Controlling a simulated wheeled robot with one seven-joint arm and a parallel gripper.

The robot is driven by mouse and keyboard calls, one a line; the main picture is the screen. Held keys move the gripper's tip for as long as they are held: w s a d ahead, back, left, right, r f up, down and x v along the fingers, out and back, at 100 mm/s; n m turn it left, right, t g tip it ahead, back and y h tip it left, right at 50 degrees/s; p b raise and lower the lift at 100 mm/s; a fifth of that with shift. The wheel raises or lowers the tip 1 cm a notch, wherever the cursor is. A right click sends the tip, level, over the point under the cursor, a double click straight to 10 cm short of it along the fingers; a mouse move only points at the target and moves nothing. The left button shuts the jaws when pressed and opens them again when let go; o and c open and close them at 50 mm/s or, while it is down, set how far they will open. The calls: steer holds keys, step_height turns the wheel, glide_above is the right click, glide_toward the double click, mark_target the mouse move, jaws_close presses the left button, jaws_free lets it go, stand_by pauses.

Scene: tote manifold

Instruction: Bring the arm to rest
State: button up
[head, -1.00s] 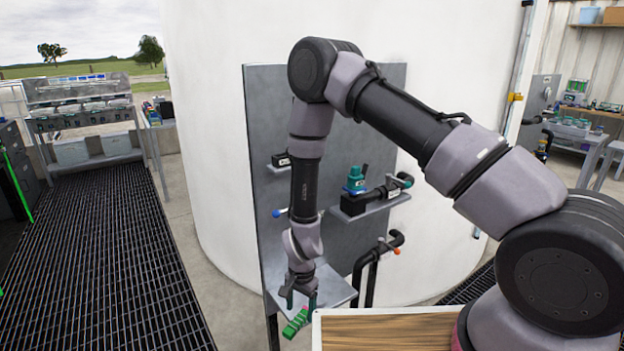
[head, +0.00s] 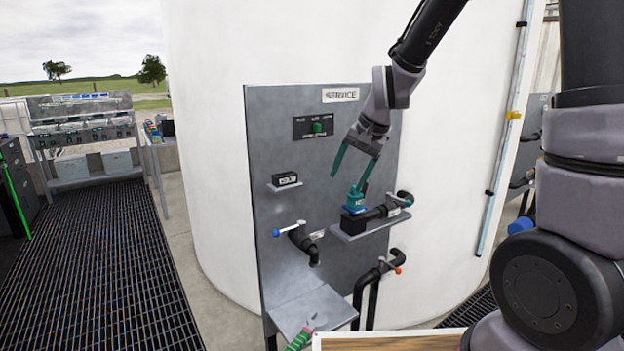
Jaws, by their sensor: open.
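My gripper (head: 352,180) is open, its two teal fingers pointing down in front of the grey service panel (head: 265,140). It is just above a teal and blue fitting (head: 355,199) that sits on a black pipe body on the panel's right shelf (head: 350,234). The right finger's tip overlaps the top of the fitting in the picture; I cannot tell whether they touch. Nothing shows between the fingers. My arm comes down from the upper right.
A blue-handled valve (head: 290,230) and an orange-handled valve (head: 391,267) stick out from the panel. A small black box (head: 286,179) sits on a left shelf. A green item (head: 299,339) lies by the lower shelf (head: 318,308). A wooden-topped surface (head: 400,342) is at the bottom. Floor grating (head: 95,270) at left is clear.

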steer(key=s+d+r+t+h, duration=0.1)
steer(key=s+d+r+t, duration=0.2)
steer(key=s+d+r, duration=1.3)
steer(key=shift+s+r+n+t+h, duration=0.3)
steer(key=shift+s+r+n+t, duration=0.1)
steer(key=shift+s, duration=0.15)
